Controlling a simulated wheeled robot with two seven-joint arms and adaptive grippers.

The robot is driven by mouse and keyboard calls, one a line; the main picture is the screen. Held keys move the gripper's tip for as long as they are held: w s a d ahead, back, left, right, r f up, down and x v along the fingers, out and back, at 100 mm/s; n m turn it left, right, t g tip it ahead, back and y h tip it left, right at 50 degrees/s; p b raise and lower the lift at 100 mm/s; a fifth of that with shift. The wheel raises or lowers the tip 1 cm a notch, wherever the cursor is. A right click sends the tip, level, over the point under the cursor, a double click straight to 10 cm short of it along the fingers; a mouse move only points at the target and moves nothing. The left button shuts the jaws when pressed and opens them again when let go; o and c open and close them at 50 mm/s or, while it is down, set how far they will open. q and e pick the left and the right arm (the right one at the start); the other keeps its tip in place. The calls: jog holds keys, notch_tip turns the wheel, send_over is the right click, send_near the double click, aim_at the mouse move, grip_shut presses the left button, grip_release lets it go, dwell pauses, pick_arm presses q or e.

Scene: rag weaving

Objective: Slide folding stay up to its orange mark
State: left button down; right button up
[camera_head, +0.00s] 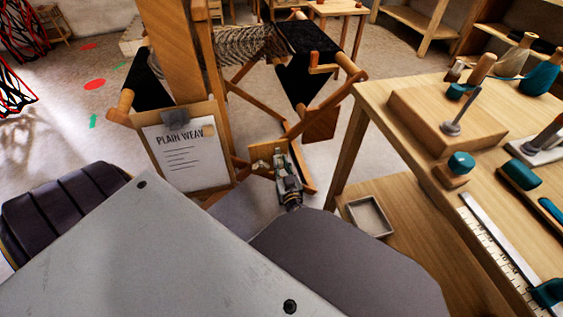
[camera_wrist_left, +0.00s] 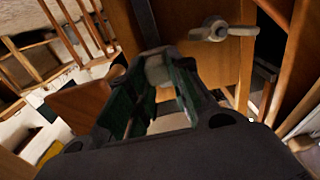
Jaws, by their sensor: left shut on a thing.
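My left gripper (camera_head: 287,172) is low beside the wooden loom frame, right of the clipboard. In the left wrist view its green-padded fingers (camera_wrist_left: 160,95) are shut on a grey block (camera_wrist_left: 157,68) at the lower end of a dark metal bar (camera_wrist_left: 145,22). The bar and block look like the folding stay. A grey wing nut (camera_wrist_left: 215,30) sits on a wooden panel (camera_wrist_left: 215,65) to the right. I cannot make out an orange mark on the stay. My right gripper is not in view.
A clipboard (camera_head: 185,150) reading "PLAIN WEAV" hangs on the loom post. The loom's crossed legs (camera_head: 250,90) stand behind my gripper. A workbench (camera_head: 400,120) with tools stands at the right, above a shelf with a small tray (camera_head: 350,217).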

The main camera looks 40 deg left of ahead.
pick_arm(q)
jog(key=c, duration=1.6)
grip_release()
jog(key=shift+o, duration=0.2)
notch_tip(320, 180, up, 10)
